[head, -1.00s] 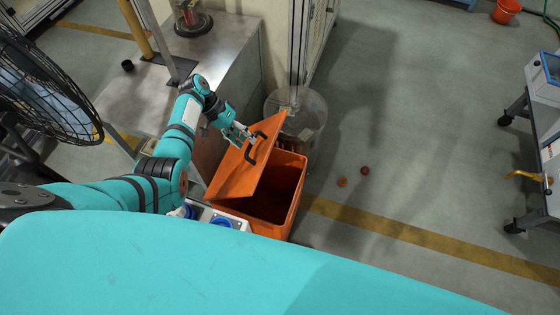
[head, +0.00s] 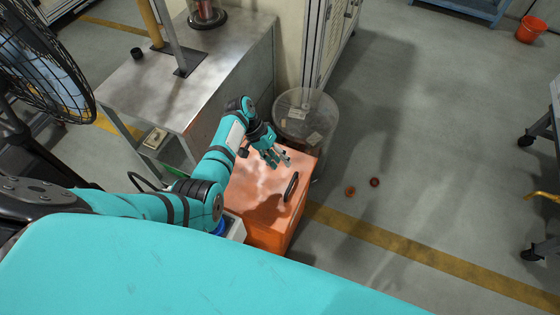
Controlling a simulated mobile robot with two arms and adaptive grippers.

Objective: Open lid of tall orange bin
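The tall orange bin (head: 268,237) stands at the middle of the head view. Its orange lid (head: 262,190) lies flat over the top, and no dark opening shows. A black handle (head: 291,187) stands near the lid's right edge. My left gripper (head: 279,160) is above the far part of the lid, its fingers spread and empty. It is apart from the handle, to its upper left. My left arm hides part of the bin's left side. My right gripper is out of view.
A clear round container (head: 306,115) stands just behind the bin. A metal table (head: 180,92) and a black fan (head: 40,65) are on the left. Two small round parts (head: 350,191) lie on the floor to the right, where the floor is mostly free.

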